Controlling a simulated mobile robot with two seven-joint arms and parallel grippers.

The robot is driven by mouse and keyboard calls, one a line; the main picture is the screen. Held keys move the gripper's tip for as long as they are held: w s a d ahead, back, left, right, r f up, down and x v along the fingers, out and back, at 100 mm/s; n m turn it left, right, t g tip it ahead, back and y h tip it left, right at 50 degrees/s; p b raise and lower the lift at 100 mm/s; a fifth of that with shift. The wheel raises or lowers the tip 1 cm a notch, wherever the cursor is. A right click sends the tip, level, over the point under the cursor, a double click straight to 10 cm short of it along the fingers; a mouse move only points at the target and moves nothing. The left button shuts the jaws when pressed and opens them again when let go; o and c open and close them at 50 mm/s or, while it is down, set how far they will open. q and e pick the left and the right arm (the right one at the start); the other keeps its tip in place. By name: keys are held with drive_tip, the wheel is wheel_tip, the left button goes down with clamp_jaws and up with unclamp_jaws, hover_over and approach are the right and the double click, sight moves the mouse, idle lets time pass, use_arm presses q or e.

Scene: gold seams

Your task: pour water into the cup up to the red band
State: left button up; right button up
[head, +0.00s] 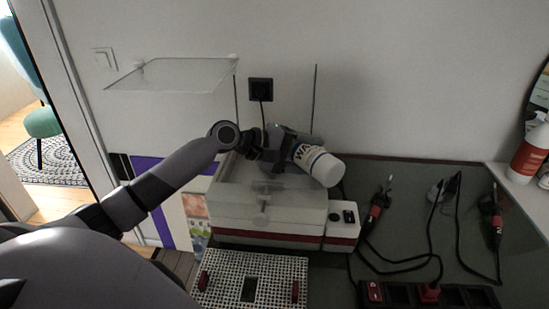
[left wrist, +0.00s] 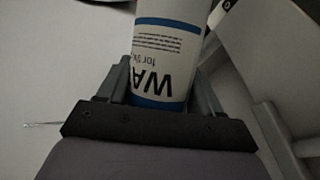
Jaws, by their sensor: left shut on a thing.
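A white bottle (head: 318,163) with blue bands and dark lettering beginning "WA" is held in my left gripper (head: 287,147). The bottle is tilted, its white end pointing down and right in the head view, above the right part of a white box-like unit. The left wrist view shows the bottle (left wrist: 170,45) between the two fingers of the left gripper (left wrist: 163,90), which are shut on it. I cannot make out a cup with a red band, nor any water flowing. My right gripper is not in view.
The white unit (head: 240,226) has a clear cover and a dark red stripe low down. A perforated plate (head: 225,293) with red handles lies in front. Soldering irons (head: 376,212) with cables and a power strip (head: 400,295) lie on the right. A clear shelf (head: 170,75) hangs upper left.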

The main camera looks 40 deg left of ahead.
sight(310, 146)
use_arm(q)
drive_tip(key=shift+d, duration=0.3)
drive_tip(key=shift+s+d, duration=0.15)
drive_tip(key=shift+d, duration=0.1)
drive_tip(key=shift+d, duration=0.15)
idle(1.8)
drive_tip(key=shift+s, duration=0.1)
wheel_tip(310, 146, up, 3)
drive_tip(key=shift+d+f+m+y+p, duration=0.15)
drive_tip(key=shift+m+y+p, duration=0.2)
drive_tip(key=shift+m+y, duration=0.7)
drive_tip(key=shift+f+m, duration=0.15)
drive_tip(key=shift+m, duration=0.1)
drive_tip(key=shift+a+r+p, duration=0.2)
drive_tip(key=shift+r+p, duration=0.15)
drive_tip(key=shift+p, duration=0.5)
drive_tip(key=shift+y, duration=0.25)
drive_tip(key=shift+f, duration=0.1)
